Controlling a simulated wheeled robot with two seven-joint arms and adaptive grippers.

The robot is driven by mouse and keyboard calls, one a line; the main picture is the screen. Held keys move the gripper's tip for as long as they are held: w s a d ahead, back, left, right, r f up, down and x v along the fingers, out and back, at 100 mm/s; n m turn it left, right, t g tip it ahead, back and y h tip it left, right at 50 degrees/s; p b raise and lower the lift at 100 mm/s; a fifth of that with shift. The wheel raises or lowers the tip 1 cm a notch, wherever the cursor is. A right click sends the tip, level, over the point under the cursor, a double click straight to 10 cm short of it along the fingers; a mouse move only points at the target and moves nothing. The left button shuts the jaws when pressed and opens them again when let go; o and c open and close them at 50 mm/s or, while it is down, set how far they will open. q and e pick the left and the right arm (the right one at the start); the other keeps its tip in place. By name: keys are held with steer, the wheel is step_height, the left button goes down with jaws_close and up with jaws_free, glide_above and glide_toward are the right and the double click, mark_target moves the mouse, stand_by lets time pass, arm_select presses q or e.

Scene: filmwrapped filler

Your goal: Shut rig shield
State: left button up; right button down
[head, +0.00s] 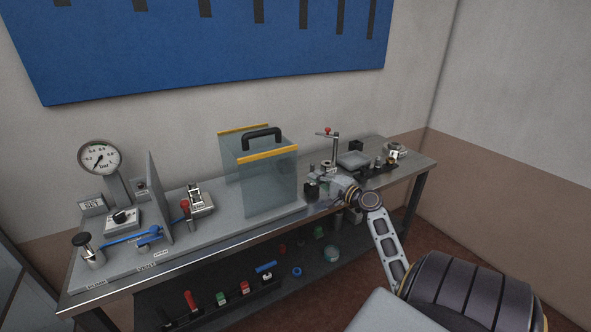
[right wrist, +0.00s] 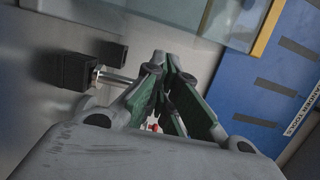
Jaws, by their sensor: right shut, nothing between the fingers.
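The rig shield (head: 270,185) is a clear panelled guard with yellow top edges and a black handle (head: 262,134). It stands upright near the middle of the bench, on the grey rig base (head: 215,232). A clear panel with a yellow edge, apparently the shield, also shows at the top of the right wrist view (right wrist: 226,18). My right gripper (head: 318,176) is just right of the shield and apart from the handle, low over the bench. In the right wrist view its fingers (right wrist: 172,62) are together and empty. My left gripper is out of view.
A pressure gauge (head: 100,157), a blue lever (head: 130,237) and an upright grey plate (head: 160,197) stand left of the shield. A red-topped post (head: 328,146) and small parts stand right. Tools lie on the lower shelf (head: 335,262).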

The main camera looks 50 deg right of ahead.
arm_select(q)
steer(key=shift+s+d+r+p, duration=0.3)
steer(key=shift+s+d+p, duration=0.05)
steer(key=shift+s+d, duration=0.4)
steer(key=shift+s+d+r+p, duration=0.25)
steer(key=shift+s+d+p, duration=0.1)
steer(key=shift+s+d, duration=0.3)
arm_select(e)
steer(key=w, duration=0.9)
steer(key=shift+w+d, duration=0.15)
steer(key=shift+w, duration=0.25)
